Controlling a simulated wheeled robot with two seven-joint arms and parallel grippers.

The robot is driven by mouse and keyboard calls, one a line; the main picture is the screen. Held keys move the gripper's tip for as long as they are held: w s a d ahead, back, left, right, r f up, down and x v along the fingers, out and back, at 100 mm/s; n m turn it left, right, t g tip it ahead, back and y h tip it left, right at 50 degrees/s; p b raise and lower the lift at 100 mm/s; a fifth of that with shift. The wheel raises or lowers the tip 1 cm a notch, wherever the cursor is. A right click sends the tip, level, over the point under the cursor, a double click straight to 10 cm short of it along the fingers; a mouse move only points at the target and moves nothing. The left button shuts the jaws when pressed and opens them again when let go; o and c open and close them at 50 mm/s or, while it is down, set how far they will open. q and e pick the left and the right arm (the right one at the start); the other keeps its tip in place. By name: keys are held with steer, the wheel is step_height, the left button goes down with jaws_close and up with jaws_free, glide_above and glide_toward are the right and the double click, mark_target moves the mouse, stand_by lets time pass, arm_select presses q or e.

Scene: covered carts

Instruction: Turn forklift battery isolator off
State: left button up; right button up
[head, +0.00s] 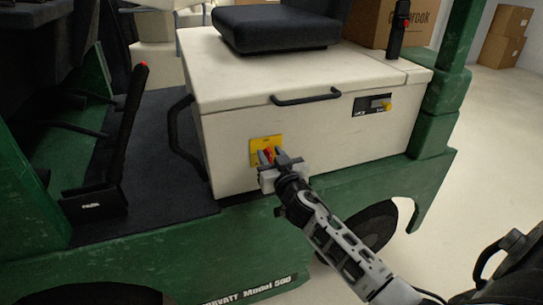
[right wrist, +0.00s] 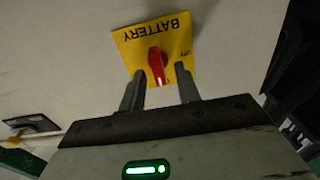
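The battery isolator is a red rotary handle (right wrist: 157,64) on a yellow plate (right wrist: 128,46) marked BATTERY, on the white side panel of the forklift. In the head view the yellow plate (head: 262,143) sits low on the panel, and the red handle (head: 267,154) shows between my fingers. My right gripper (head: 273,156) is in front of it. In the right wrist view its two fingers (right wrist: 160,92) stand apart on either side of the handle's lower end, with gaps visible, so it is open. My left gripper is not in view.
A black grab handle (head: 306,97) and a small black panel with a yellow knob (head: 374,105) are on the white housing. A curved black rail (head: 180,135) is to the left. Green forklift bodywork (head: 433,130) lies right and below. Clear floor is at right.

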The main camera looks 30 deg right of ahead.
jaws_close()
steer(key=shift+n, duration=0.4)
steer(key=n, duration=0.3)
steer(key=shift+a+n, duration=0.25)
steer(key=shift+n, duration=0.05)
steer(key=shift+w+a+f+n, duration=0.1)
steer(key=shift+f+n, duration=0.1)
steer(key=shift+n, duration=2.05)
steer(key=shift+s+a+f+n, duration=0.15)
steer(key=shift+f+n, duration=0.1)
steer(key=shift+n, duration=2.05)
steer(key=shift+w+a+f+n, duration=0.1)
steer(key=shift+w+f+n, duration=0.1)
steer(key=shift+n, duration=2.05)
